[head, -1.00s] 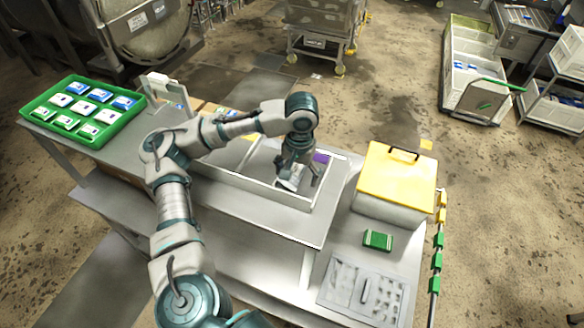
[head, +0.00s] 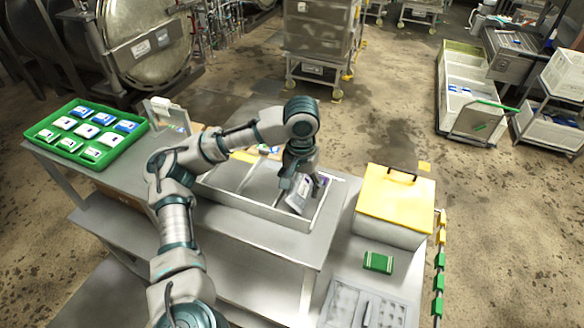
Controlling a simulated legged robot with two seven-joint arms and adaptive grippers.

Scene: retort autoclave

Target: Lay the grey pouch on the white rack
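My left gripper (head: 303,186) is over the right end of the sectioned metal bin (head: 245,208). Its fingers are around a grey pouch (head: 299,198), which stands tilted between them and appears gripped. The pouch's lower edge is close to the bin floor; I cannot tell whether it touches. A pale, flat rack-like panel (head: 347,292) with recesses and a handle lies at the lower right of the bench, partly cut off by the picture edge. It looks light grey to white. My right gripper is not in view.
A yellow-lidded box (head: 396,200) and a small green block (head: 378,262) lie right of the bin. A green tray (head: 112,155) with several packs sits at the far left. A small upright stand (head: 165,112) is behind my arm. Posts with green and yellow blocks edge the right side.

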